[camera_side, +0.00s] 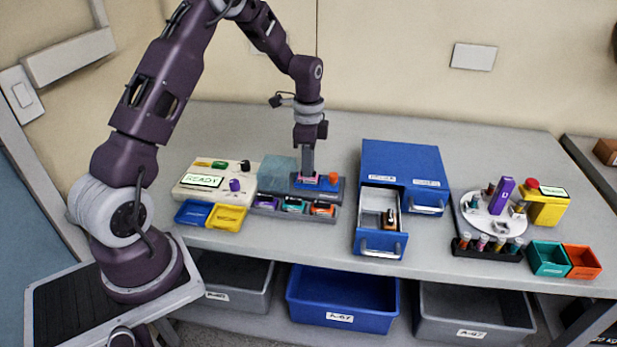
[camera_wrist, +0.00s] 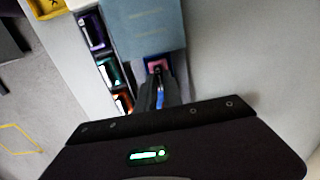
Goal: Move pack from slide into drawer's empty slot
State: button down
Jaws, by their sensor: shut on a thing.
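My gripper (camera_side: 308,174) points straight down at the slide (camera_side: 338,186), a blue-grey track beside a translucent blue block. It is shut on a pink pack (camera_side: 307,181), which sits low at the slide between the fingertips. In the wrist view the fingers (camera_wrist: 160,88) reach the pink pack (camera_wrist: 155,65) just beside the block; most of the pack is hidden. The blue cabinet's left drawer (camera_side: 381,242) is pulled open. An orange-and-dark pack (camera_side: 390,218) stands in its right part, and the left part looks empty.
Purple, teal and orange packs (camera_side: 294,205) sit in a grey rack in front of the slide. An orange knob (camera_side: 333,177) is right of my gripper. A READY panel (camera_side: 216,180) stands left; a white turntable (camera_side: 492,222) stands right. Bare bench lies between slide and cabinet.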

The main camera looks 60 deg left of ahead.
jog(key=shift+r, duration=3.05)
jog(key=shift+d, duration=0.1)
jog(key=w+d+m, duration=0.3)
jog(key=d+m, duration=1.5)
jog(key=d, duration=0.2)
jog(key=shift+a+f, duration=0.15)
jog(key=shift+f, duration=1)
jog(key=shift+a+f, duration=0.1)
jog(key=shift+f, duration=1)
jog(key=shift+f, duration=0.9)
jog(key=c, duration=1.8)
grip_release()
